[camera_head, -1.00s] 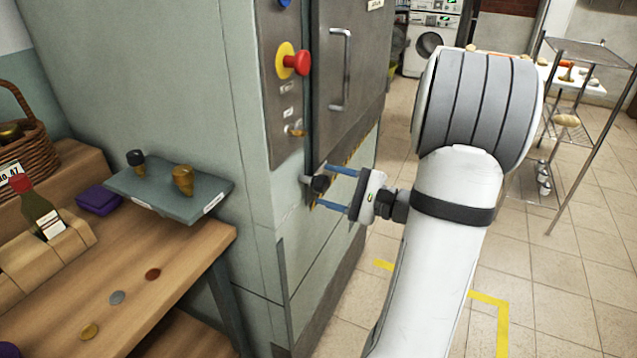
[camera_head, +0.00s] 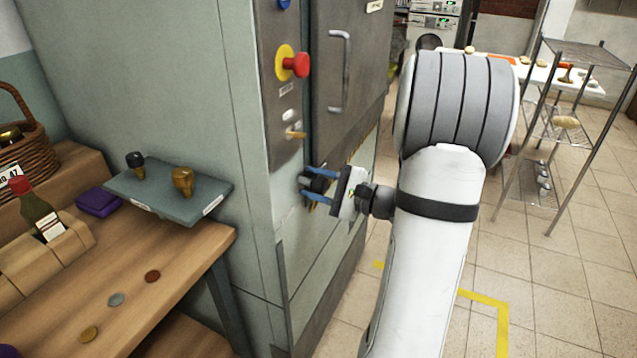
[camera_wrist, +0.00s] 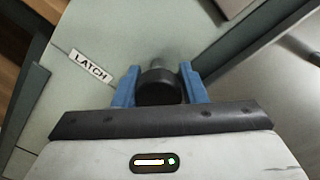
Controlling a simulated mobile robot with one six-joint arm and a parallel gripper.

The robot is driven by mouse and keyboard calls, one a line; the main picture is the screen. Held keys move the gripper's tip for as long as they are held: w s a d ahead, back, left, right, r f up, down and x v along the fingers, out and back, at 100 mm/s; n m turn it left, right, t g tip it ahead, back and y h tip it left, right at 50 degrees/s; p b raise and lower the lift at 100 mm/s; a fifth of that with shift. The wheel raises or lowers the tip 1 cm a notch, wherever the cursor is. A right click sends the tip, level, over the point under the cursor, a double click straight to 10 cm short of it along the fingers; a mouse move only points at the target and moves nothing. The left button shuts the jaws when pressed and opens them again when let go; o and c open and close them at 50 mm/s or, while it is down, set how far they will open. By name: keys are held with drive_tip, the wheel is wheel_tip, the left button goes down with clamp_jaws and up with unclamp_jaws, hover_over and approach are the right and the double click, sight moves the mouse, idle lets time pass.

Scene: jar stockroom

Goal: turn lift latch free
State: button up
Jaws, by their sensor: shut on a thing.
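The lift latch has a round black knob (camera_wrist: 159,87) on a short grey stem, at the lower front corner of the lift cabinet; a "LATCH" label (camera_wrist: 90,65) sits beside it in the wrist view. My gripper (camera_head: 312,187) is at the latch, its two blue fingers on either side of the knob and shut on it. In the wrist view my gripper (camera_wrist: 158,88) shows a finger touching or nearly touching each side of the knob. In the head view the fingers partly hide the knob.
Above the latch are a red stop button (camera_head: 298,64) on yellow and a door with a metal handle (camera_head: 346,72). A wooden bench (camera_head: 150,305) with a grey tray (camera_head: 150,203) stands left. A wire rack (camera_head: 580,100) stands right. Tiled floor is free behind my arm.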

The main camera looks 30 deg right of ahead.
drive_tip(key=shift+f, duration=0.1)
clamp_jaws()
drive_tip(key=shift+d, duration=0.15)
drive_tip(key=shift+b, duration=0.3)
